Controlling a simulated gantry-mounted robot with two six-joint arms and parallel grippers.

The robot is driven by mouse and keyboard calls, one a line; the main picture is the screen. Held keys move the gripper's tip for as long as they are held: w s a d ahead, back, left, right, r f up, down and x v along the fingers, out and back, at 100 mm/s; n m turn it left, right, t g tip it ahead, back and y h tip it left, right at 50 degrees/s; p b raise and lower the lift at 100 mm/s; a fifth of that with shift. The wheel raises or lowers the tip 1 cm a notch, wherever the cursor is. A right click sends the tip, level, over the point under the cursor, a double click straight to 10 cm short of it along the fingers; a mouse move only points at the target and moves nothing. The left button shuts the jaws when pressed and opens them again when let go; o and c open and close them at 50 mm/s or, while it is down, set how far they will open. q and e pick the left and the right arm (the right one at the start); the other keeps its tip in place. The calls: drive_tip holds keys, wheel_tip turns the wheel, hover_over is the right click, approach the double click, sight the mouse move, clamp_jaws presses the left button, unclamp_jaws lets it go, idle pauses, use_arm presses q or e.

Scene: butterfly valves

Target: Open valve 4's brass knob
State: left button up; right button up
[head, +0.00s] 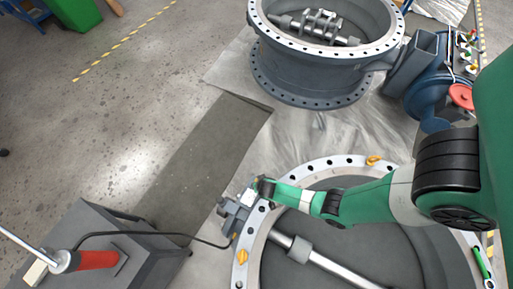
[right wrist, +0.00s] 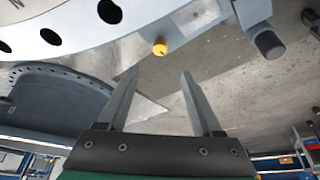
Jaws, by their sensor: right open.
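The brass knob (right wrist: 160,48) is a small round yellow-gold piece on a pale metal block (right wrist: 196,16) in the right wrist view. My right gripper (right wrist: 159,73) is open, and the knob appears between and just beyond its two fingertips, with nothing held. In the head view my green right arm reaches in from the right to the left rim of the near valve (head: 250,250). There its gripper is close to a grey block (head: 232,217) on the rim, and the knob cannot be made out. I see no valve number. My left gripper is out of view.
A second large valve (head: 318,75) stands at the back on pale sheeting. Orange lifting eyes (head: 374,160) sit on the near flange. A black cable (head: 150,233) runs from the block towards a grey cabinet (head: 95,250) with a red-handled tool (head: 97,260). The floor at left is open.

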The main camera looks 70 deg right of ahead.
drive_tip(key=b+x, duration=0.4)
drive_tip(key=x, duration=0.1)
drive_tip(key=b+x, duration=0.4)
drive_tip(key=x, duration=0.2)
drive_tip(key=shift+s+a+f+b, duration=0.15)
drive_tip(key=shift+a+f+b, duration=0.05)
drive_tip(key=shift+a+b, duration=0.1)
drive_tip(key=shift+d+f, duration=0.2)
drive_tip(key=shift+d, duration=0.05)
clamp_jaws()
